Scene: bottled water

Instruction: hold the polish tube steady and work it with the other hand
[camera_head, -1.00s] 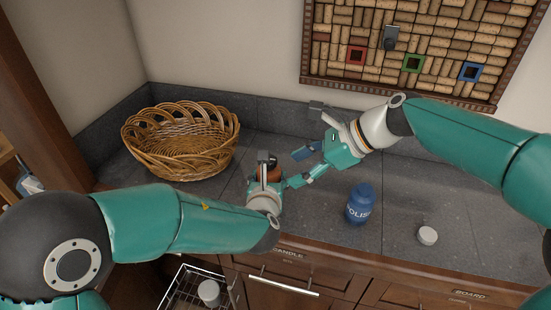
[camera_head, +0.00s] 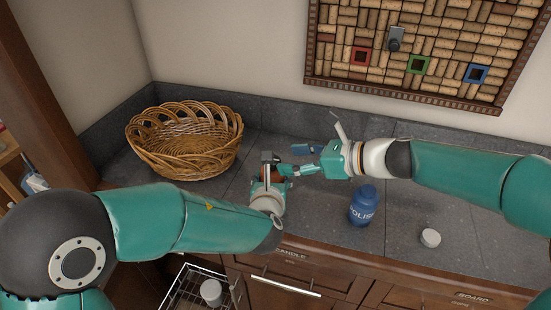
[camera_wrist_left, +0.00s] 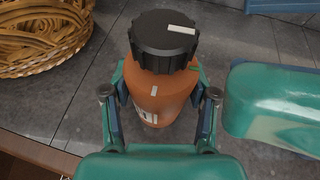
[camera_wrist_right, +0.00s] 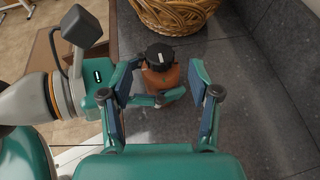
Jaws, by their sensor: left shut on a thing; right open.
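My left gripper (camera_wrist_left: 158,100) is shut on an orange-brown bottle (camera_wrist_left: 156,90) with a ridged black cap (camera_wrist_left: 165,40) bearing a white mark. The bottle looks upright; in the head view my gripper mostly hides it. My right gripper (camera_wrist_right: 161,95) is open and empty. In its wrist view the orange bottle (camera_wrist_right: 160,80) shows between its fingers, apart from them as far as I can tell. A blue container (camera_head: 363,206) with partly readable lettering "OLIS" stands on the counter, right of the left gripper and below the right arm, touched by neither gripper.
A wicker basket (camera_head: 186,140) stands at the back left of the grey counter (camera_head: 465,215). A white round lid (camera_head: 430,238) lies right of the blue container. A cork board (camera_head: 430,45) hangs on the wall. A wire rack (camera_head: 190,290) sits below the counter edge.

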